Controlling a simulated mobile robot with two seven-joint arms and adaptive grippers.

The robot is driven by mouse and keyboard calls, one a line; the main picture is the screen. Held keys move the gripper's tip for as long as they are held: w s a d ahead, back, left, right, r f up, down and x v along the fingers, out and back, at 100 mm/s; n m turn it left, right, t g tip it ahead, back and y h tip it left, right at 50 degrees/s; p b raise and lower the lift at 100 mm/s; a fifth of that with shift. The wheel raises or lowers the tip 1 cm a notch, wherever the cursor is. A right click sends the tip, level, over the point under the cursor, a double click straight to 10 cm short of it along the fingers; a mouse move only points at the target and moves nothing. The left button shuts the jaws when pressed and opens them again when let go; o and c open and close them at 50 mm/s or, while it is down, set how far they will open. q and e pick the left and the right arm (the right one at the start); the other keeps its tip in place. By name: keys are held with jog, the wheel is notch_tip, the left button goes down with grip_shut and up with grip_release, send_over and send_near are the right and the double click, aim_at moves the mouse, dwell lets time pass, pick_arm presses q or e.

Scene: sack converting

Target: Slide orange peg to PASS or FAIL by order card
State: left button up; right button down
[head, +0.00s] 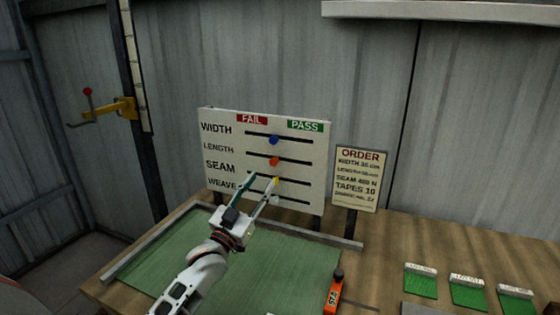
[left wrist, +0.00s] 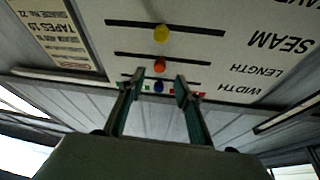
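The orange peg (head: 274,161) sits near the middle of the LENGTH slot on the white board (head: 222,118), between the red FAIL label (head: 252,119) and green PASS label (head: 305,126). The order card (head: 357,180) stands right of the board; its smaller lines are hard to read. My left gripper (head: 262,180) is open and empty, its fingers pointing at the board, just below the orange peg in the picture. In the left wrist view the board is upside down; the orange peg (left wrist: 159,64) shows beyond the gap between the fingertips (left wrist: 157,82). My right gripper is not in view.
A blue peg (head: 273,140) is in the row above and a yellow peg (head: 275,181) in the row below. A white peg (head: 275,199) is lowest. A green mat (head: 170,262), an orange tool (head: 333,292) and several green swatches (head: 420,285) lie on the table.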

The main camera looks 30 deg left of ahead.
aim_at(272, 164)
pick_arm(q)
jog(key=shift+p+x, duration=0.35)
jog(key=shift+x, duration=3.35)
jog(key=shift+r, duration=0.1)
grip_shut()
